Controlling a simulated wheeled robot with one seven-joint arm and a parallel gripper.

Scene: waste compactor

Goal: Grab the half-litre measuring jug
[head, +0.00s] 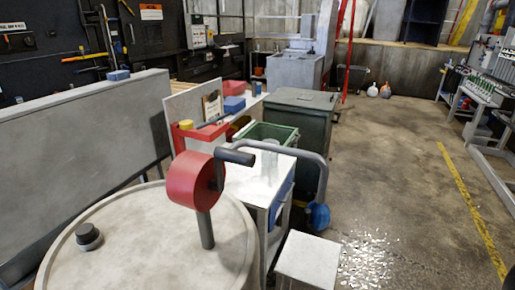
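A clear, see-through vessel (270,160), which looks like the measuring jug, stands on the pale top of a small work table (245,186). It is small and faint, so I cannot read its markings or make out its handle. A green bin or crate (268,133) is right behind it. The red drum pump (191,182) and its dark crank are in front and to the left of it. My gripper is not in view.
A large pale drum (140,250) fills the near left, with a grey panel (75,125) behind it. A grey curved pipe (318,165) arches right of the table. Floor at right is open.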

